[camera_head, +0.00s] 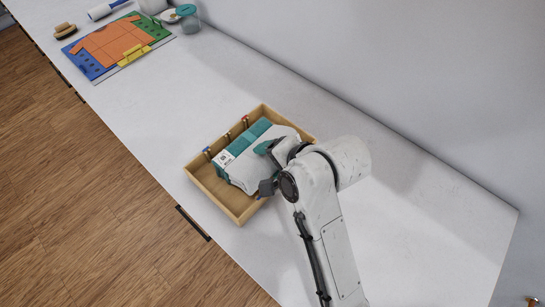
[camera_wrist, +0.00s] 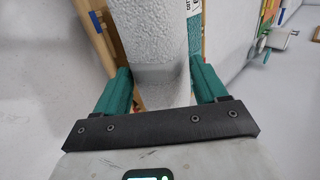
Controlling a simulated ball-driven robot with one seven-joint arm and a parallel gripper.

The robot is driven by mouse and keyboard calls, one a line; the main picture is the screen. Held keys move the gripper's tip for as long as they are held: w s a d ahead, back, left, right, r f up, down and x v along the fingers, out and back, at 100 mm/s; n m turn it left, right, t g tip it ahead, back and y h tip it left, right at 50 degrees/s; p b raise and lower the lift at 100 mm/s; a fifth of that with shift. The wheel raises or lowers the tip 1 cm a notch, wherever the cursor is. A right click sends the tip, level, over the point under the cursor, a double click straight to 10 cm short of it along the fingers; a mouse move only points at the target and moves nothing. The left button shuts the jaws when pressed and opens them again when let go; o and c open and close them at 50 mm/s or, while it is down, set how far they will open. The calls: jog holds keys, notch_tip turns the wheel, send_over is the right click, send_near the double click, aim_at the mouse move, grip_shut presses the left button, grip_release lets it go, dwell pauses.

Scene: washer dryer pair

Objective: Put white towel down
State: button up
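The white towel (camera_head: 248,171) is a folded, pale bundle in a shallow wooden tray (camera_head: 234,207) on the counter. It leans over or lies against a teal thing with a white label (camera_head: 225,158). My gripper (camera_head: 266,166) is at the towel, over the tray's right part. In the wrist view the towel (camera_wrist: 152,45) runs between the two teal fingers of my gripper (camera_wrist: 163,90), which press close to both its sides. The fingertips' far ends and the towel's underside are hidden.
A colourful folding board (camera_head: 117,45) with an orange shirt, a brush (camera_head: 65,31) and a jar (camera_head: 190,22) stand at the counter's far end. The counter (camera_head: 160,115) between is clear. A wall runs along the right.

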jog(key=o, duration=0.3)
jog(key=shift+r, duration=0.1)
jog(key=shift+r, duration=0.55)
jog(key=b+v, duration=0.1)
jog(key=v, duration=1)
jog(key=shift+s+d+r, duration=0.15)
jog(key=shift+s+d, duration=0.15)
